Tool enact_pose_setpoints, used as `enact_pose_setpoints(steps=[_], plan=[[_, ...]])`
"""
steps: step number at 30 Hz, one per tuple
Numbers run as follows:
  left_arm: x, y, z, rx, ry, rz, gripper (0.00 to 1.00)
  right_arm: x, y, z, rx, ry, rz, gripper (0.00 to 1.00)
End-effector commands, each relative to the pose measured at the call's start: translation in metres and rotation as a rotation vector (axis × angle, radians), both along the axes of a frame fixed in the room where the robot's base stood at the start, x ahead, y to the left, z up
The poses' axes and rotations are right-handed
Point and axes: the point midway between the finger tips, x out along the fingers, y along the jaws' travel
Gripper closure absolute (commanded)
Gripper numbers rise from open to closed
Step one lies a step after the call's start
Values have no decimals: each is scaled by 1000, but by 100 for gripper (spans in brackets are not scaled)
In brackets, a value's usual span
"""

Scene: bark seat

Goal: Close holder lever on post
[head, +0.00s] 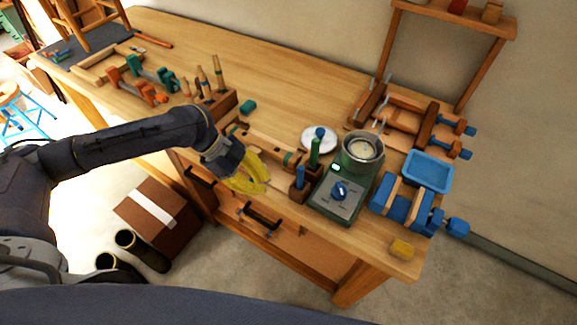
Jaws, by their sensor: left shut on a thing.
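My left gripper (256,186), with yellow fingers, is at the front edge of the workbench. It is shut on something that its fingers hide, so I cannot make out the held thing. A long wooden bar (262,140) with a green part near its right end lies just behind the fingers. I cannot tell whether it is the holder lever, or whether the gripper touches it. I cannot pick out the post for certain. My right gripper is not in view.
A green scale-like device (341,188) and a small block with green and blue handles (300,188) stand right of the gripper. A tool block (216,104) stands behind.

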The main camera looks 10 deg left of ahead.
Motion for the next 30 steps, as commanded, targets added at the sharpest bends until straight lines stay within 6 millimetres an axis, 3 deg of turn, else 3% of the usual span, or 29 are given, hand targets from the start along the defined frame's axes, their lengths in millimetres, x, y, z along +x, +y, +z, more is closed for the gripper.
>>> enact_pose_setpoints(steps=[17,30], plan=[[2,12,0,20,1,11,100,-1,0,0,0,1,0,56],[8,54,54,9,-2,23,100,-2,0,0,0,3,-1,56]])
